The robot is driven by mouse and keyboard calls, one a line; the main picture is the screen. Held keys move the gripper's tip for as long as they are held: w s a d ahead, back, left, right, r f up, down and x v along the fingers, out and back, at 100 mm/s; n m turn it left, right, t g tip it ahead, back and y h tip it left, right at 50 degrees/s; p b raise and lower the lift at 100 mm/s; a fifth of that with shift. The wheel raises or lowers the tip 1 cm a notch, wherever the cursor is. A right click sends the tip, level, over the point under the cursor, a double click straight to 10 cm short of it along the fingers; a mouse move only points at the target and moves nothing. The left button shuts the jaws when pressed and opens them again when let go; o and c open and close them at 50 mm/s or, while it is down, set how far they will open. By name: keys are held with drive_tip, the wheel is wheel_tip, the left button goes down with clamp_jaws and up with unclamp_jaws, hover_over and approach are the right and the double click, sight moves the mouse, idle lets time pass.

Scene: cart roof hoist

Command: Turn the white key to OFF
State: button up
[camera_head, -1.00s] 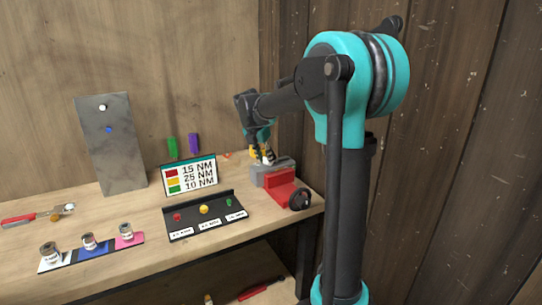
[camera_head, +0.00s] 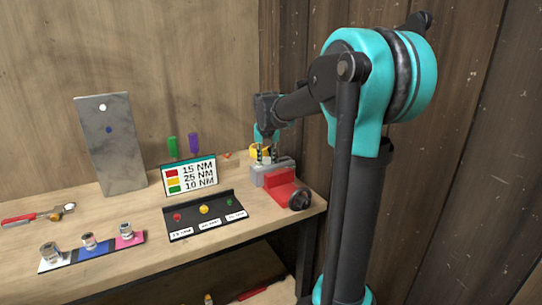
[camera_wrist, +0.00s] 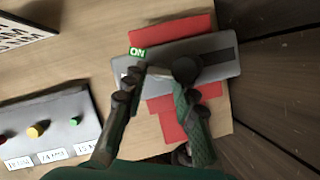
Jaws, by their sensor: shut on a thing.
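My gripper (camera_head: 268,156) is over the grey-and-red vise at the right end of the bench. In the wrist view its two dark fingers (camera_wrist: 154,72) are on either side of a thin pale piece (camera_wrist: 156,71), which looks like the white key, and are shut on it. A green ON label (camera_wrist: 137,52) shows just beyond the left finger. I see no OFF label. The key is mostly hidden by the fingers, so its exact angle is unclear.
The vise has a grey jaw (camera_wrist: 218,58), a red body (camera_head: 280,188) and a black handwheel (camera_head: 300,199). To its left are a torque sign (camera_head: 190,175) and a black button panel (camera_head: 207,225). A dark wood wall is close on the right.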

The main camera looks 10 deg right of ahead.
drive_tip(key=o, duration=0.5)
drive_tip(key=shift+w, duration=0.1)
drive_tip(key=shift+r, duration=3.5)
